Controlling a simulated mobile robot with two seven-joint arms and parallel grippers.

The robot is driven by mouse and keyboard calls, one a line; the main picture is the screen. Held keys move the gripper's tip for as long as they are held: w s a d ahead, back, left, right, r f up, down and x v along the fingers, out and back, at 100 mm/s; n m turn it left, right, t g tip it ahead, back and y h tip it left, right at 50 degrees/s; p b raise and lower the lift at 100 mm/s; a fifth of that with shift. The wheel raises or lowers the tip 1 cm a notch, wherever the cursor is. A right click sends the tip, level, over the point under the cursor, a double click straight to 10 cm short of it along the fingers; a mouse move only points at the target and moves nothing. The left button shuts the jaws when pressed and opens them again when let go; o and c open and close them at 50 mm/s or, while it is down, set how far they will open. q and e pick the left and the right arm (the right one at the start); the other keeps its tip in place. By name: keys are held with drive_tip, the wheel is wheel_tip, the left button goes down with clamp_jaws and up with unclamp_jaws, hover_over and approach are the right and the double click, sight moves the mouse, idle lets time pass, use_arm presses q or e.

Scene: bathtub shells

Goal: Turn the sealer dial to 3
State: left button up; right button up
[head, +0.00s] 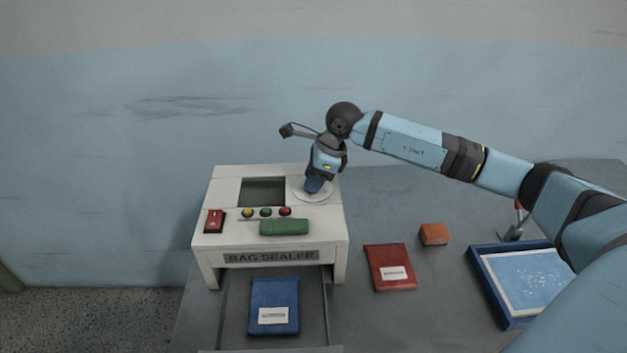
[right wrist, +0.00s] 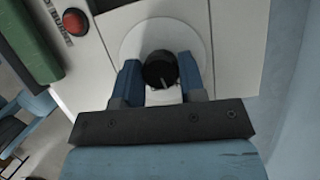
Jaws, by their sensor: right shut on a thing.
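The bag sealer (head: 225,240) is a white machine on the grey table. Its dial is a black knob (right wrist: 160,70) with a pale pointer line, on a round white plate (right wrist: 137,37) that also shows on the machine's top right in the head view (head: 300,190). My right gripper (head: 314,187) points down over the plate. In the right wrist view its blue fingers (right wrist: 160,82) stand on both sides of the knob, shut on it. No dial numbers are readable. The left gripper is not in view.
A blue packet (head: 274,300) lies in front below. A red packet (head: 389,267), an orange block (head: 434,234) and a blue tray (head: 487,288) lie right.

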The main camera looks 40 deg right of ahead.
drive_tip(key=m+h+b, duration=0.1)
drive_tip(key=m, duration=0.1)
drive_tip(key=m+t+b, duration=0.1)
drive_tip(key=m, duration=0.2)
drive_tip(key=shift+h, duration=0.4)
drive_tip(key=shift+m, duration=0.7)
drive_tip(key=shift+m+t+h+b, duration=0.3)
drive_tip(key=shift+m+b, duration=0.1)
drive_tip(key=shift+m, duration=0.1)
drive_tip(key=o, duration=0.9)
drive_tip(key=shift+r, duration=0.1)
